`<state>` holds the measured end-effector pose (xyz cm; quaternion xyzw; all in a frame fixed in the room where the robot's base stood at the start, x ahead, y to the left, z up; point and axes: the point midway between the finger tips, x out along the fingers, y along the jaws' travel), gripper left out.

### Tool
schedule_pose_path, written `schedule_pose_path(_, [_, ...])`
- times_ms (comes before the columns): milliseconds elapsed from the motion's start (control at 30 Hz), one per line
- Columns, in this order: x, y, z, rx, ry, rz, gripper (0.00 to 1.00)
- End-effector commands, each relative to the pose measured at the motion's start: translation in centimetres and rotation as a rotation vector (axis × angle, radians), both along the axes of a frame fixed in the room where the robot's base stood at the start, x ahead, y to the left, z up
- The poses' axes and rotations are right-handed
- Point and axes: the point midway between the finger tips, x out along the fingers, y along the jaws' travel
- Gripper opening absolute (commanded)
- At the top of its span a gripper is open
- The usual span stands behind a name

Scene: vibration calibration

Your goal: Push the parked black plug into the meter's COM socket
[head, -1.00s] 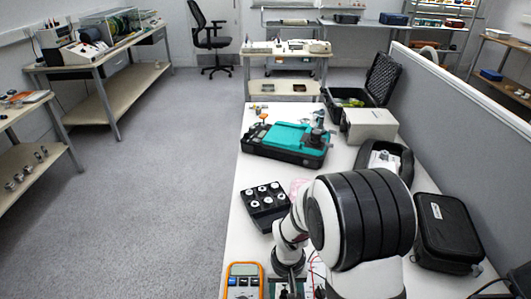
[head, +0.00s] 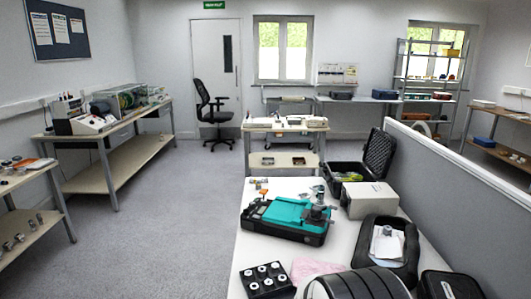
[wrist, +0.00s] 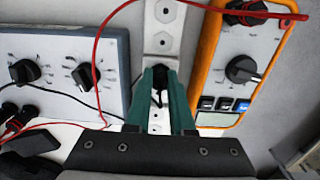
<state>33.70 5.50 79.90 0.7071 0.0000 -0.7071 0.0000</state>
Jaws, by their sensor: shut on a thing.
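My gripper (wrist: 160,76) shows in the wrist view with its two green fingers shut on a black plug (wrist: 160,84), which is mostly hidden between them. The fingers are over a pale strip (wrist: 163,42) with hex-shaped fittings. I cannot tell whether the plug is still seated in the strip. The orange-framed meter (wrist: 205,62) is right of the gripper, with a dark dial (wrist: 243,69) and blue and dark buttons. A dark plug or socket with a red lead (wrist: 246,14) is at its far end. I cannot make out the COM socket. The head view shows neither gripper nor meter.
A grey-blue box with two black knobs (wrist: 82,76) is left of the gripper. A red lead (wrist: 97,60) arcs close to the fingers. In the head view, a teal-topped case (head: 285,218) and a black tray of round pieces (head: 265,281) are on the bench.

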Motion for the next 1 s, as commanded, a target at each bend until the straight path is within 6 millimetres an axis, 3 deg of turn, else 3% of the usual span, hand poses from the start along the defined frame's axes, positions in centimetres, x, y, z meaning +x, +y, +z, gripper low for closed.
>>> schedule_pose_path(1000, [0.0, 0.0, 1.3, 0.000, -0.001, 0.000, 0.00])
